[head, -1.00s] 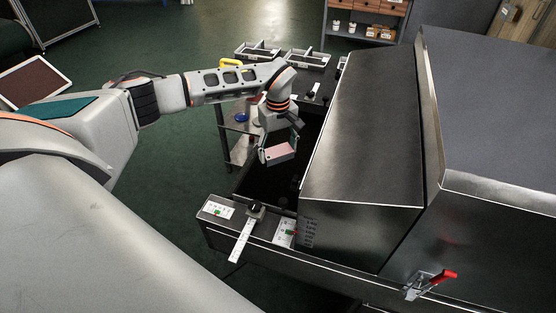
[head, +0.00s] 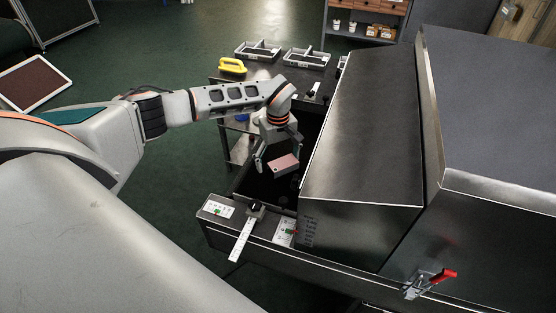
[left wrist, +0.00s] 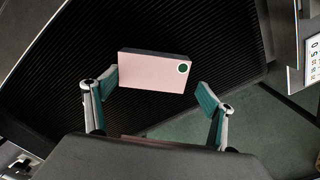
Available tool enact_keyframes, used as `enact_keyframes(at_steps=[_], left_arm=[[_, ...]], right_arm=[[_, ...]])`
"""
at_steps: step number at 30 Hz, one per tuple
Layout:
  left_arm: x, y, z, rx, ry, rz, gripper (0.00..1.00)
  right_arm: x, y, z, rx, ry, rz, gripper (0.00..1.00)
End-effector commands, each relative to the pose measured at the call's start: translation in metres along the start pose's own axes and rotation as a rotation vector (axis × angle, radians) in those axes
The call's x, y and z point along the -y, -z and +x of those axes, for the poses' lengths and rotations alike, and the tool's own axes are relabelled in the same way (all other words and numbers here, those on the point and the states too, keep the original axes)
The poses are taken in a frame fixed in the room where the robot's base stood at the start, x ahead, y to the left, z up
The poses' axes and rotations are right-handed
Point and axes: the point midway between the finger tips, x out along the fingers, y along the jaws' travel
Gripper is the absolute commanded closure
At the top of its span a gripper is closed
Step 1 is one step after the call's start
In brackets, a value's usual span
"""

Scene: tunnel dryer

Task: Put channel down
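The channel, a pink block (head: 284,163) with dark sides, is at the open dark belt (head: 262,186) in front of the dryer mouth. In the left wrist view the pink block (left wrist: 150,72) shows a white-ringed green dot near its right end, with the black ribbed belt (left wrist: 60,72) behind it. My left gripper (head: 272,163) is just above the belt. In the left wrist view its fingers (left wrist: 157,92) are spread on both sides of the block, the left one close to its end, the right one apart. I cannot tell whether the block touches the belt. My right gripper is out of view.
The dryer housing (head: 362,130) rises close to the right. A front ledge carries a white ruler (head: 241,240) and label plates. A red-handled clamp (head: 430,281) is at lower right. Behind stands a cart with grey trays (head: 257,51) and a yellow object (head: 232,65).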

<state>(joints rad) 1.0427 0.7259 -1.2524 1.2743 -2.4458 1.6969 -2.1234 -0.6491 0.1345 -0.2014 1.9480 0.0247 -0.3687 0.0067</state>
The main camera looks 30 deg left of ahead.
Motion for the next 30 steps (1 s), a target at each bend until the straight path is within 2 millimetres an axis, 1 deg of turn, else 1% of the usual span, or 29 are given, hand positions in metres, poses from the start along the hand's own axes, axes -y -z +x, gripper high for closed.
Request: enact_keyframes(at_steps=[7, 11, 14, 24, 27, 30], left_arm=[[0.000, 0.000, -0.001, 0.000, 0.001, 0.000, 0.18], [0.000, 0.001, -0.009, -0.001, -0.001, 0.000, 0.18], [-0.001, 0.001, -0.023, -0.002, -0.003, 0.001, 0.18], [-0.001, 0.001, -0.091, -0.002, -0.003, 0.001, 0.18], [0.000, 0.001, -0.106, -0.002, -0.001, 0.000, 0.18], [0.000, 0.000, -0.116, 0.000, 0.000, -0.001, 0.18]], right_arm=[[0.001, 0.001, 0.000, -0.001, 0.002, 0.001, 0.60], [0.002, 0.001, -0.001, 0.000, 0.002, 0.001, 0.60], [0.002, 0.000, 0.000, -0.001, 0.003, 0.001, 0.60], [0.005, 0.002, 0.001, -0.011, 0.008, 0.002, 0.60], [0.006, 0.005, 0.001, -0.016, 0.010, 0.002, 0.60], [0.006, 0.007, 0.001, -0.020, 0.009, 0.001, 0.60]])
